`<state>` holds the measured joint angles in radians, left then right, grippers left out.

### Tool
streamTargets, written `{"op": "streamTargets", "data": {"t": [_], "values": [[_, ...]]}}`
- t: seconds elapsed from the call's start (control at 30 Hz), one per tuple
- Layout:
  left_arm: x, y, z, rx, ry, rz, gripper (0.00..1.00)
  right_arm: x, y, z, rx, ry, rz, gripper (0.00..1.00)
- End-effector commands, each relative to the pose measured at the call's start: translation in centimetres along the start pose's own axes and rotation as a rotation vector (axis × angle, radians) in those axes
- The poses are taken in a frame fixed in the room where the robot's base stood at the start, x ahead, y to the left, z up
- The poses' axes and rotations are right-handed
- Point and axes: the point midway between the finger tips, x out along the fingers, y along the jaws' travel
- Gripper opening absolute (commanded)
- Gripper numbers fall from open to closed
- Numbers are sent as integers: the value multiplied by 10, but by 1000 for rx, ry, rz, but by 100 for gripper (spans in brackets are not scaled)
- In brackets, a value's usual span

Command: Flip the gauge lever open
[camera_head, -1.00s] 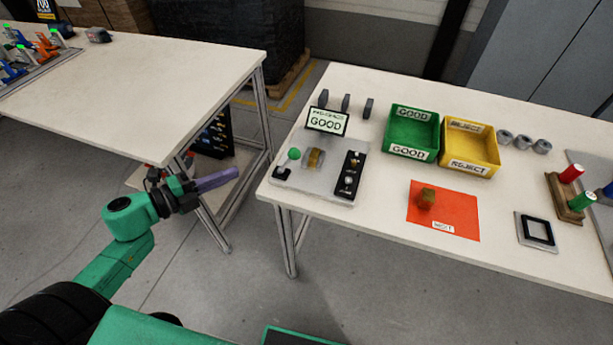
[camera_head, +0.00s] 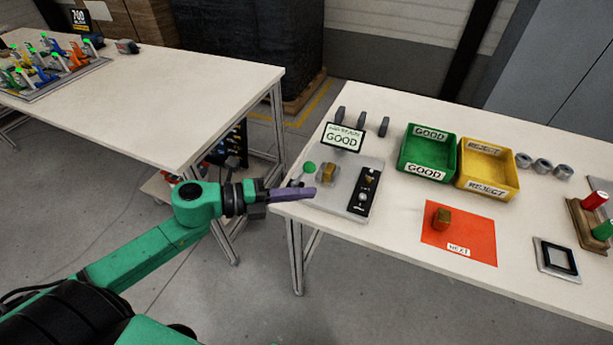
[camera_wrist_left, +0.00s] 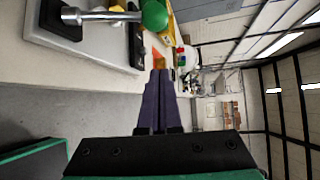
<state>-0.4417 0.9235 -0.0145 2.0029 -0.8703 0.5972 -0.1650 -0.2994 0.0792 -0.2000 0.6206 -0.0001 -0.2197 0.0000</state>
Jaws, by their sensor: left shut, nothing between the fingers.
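The gauge lever (camera_head: 308,168) has a green ball knob and stands at the left of the grey gauge plate (camera_head: 341,200) on the right-hand table. In the left wrist view its metal rod and green knob (camera_wrist_left: 154,14) show at the top. A brass-coloured part (camera_head: 328,174) sits on the plate right of the knob. My left gripper (camera_head: 313,192) has purple fingers, shut and empty. In the head view it overlaps the plate's front left edge, below the knob. In the wrist view the fingers (camera_wrist_left: 158,75) are apart from the knob. My right gripper is not in view.
A display reading GOOD (camera_head: 343,137) stands behind the plate. A green GOOD bin (camera_head: 425,170) and a yellow REJECT bin (camera_head: 487,188) are to the right. A brown part (camera_head: 441,219) sits on the red NEXT mat (camera_head: 470,240). Another table (camera_head: 160,100) is at left.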

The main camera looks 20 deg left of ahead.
Motion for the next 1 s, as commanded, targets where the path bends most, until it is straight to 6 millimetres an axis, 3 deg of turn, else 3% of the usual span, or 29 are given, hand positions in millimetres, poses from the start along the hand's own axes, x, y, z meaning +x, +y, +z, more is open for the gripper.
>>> {"op": "streamTargets", "data": {"t": [0.17,0.4,1.0], "values": [[35,-4,1,5,-1,-3,0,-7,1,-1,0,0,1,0],[20,-1,35,1,-1,2,0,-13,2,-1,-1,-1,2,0],[18,1,39,-18,-1,-22,0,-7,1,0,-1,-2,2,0]]}}
